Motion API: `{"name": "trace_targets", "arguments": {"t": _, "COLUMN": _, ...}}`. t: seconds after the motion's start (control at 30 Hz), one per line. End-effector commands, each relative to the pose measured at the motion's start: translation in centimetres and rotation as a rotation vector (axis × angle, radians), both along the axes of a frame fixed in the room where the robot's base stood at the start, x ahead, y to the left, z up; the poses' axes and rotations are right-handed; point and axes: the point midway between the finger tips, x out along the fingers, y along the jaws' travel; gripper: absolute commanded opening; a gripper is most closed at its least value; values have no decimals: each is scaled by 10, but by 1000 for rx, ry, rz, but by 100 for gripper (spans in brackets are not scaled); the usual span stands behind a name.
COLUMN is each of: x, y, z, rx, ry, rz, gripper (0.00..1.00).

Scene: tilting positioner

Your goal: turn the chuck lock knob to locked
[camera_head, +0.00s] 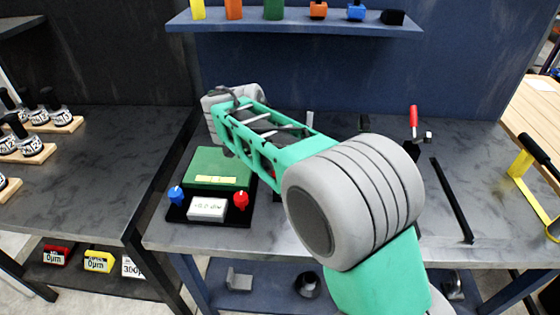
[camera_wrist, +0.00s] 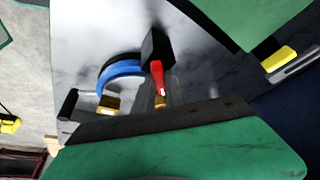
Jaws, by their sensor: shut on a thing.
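My gripper (camera_wrist: 160,118) shows in the wrist view as a broad green body with a black front edge, along the bottom. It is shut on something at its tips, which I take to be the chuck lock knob. The fingertips and the held part are hidden behind this body. Just beyond the black edge is a red tapered handle (camera_wrist: 157,76) on a black block (camera_wrist: 158,46). A blue arc (camera_wrist: 118,70) curves beside it on the left. In the head view my forearm covers the gripper and most of the positioner, so the knob's setting cannot be read.
A green box (camera_head: 208,163) stands left on the workbench (camera_head: 300,246), with a blue knob (camera_head: 176,194), a red knob (camera_head: 240,199) and a white display (camera_head: 207,209) before it. A red-handled lever (camera_head: 413,116) stands at the back right. A shelf (camera_head: 300,26) hangs behind.

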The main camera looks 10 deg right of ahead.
Motion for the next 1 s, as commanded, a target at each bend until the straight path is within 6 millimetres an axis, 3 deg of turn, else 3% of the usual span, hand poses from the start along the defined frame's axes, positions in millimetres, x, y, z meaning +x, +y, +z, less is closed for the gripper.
{"name": "trace_targets", "arguments": {"t": 0.6, "x": 4, "y": 1, "z": 3, "rx": -1, "ry": 2, "rz": -564, "gripper": 0}}
{"name": "trace_targets", "arguments": {"t": 1.0, "x": 5, "y": 0, "z": 1, "rx": 1, "ry": 1, "rz": -769, "gripper": 0}}
